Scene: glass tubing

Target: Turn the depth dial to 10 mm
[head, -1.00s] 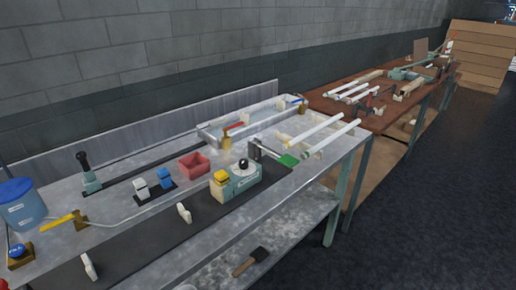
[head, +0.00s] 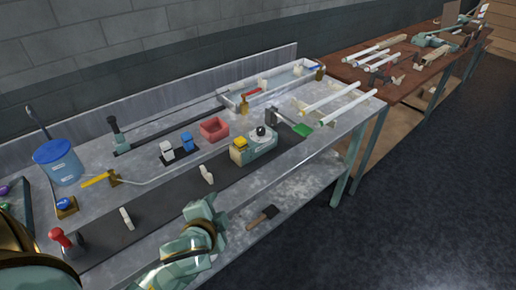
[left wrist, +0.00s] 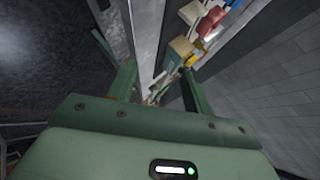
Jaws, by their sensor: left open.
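A teal box (head: 262,147) with a black round dial (head: 262,131) on top and a yellow button (head: 240,144) at its left end stands on the bench's dark strip. The dial's marks are too small to read. My left gripper (head: 203,208) is in front of the bench's front edge, below and left of the box, apart from it. In the left wrist view the two fingers of the left gripper (left wrist: 157,84) are spread with nothing clear between them; the dial cannot be made out there. My right gripper is not in view.
A red bin (head: 214,130), a white block (head: 167,150) and a blue block (head: 187,142) stand behind the dark strip. White tubes (head: 330,98) lie at the right end. A hammer (head: 263,217) lies on the lower shelf. A blue bucket (head: 58,162) stands at left.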

